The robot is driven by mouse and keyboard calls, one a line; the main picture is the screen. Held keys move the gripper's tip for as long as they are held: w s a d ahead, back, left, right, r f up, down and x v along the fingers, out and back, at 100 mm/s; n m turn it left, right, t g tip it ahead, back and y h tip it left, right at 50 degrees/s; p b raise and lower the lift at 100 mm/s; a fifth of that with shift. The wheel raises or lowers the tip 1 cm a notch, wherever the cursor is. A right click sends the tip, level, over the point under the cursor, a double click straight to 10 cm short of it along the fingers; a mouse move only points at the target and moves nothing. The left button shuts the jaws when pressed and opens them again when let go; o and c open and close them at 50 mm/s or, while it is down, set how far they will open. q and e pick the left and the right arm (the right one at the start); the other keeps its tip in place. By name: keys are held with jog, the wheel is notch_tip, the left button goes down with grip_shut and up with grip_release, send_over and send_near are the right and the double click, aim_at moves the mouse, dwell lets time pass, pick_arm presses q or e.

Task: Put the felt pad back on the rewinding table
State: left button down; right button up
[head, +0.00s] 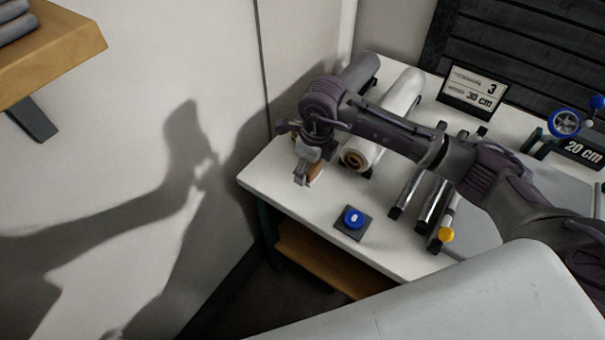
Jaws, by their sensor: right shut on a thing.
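My right gripper (306,174) hangs over the left end of the white rewinding table (292,208), its arm coming in from the right. The piece is partly hidden by the fingers. I cannot tell whether it touches the table top. My left gripper is not in view.
A white roll (401,96) and a grey roll (361,71) lie behind my gripper. A blue button (353,217) on a dark base stands in front. Metal rollers (408,188) and signs (473,92) are to the right. A wooden shelf (60,50) is at upper left.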

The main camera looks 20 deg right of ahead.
jog(key=shift+w+a+f, duration=0.45)
jog(key=shift+a, duration=0.15)
notch_tip(320, 180, down, 4)
jog(key=shift+r+p, duration=0.1)
jog(key=shift+p, duration=0.5)
jog(key=shift+f, duration=0.3)
jog(key=o, duration=1.1)
jog(key=shift+r, duration=0.6)
jog(key=r, duration=0.3)
jog(key=r+b, duration=0.1)
jog(key=r, duration=0.3)
jog(key=s+d+r+b, duration=0.1)
jog(key=r, duration=0.3)
jog(key=shift+s, duration=0.1)
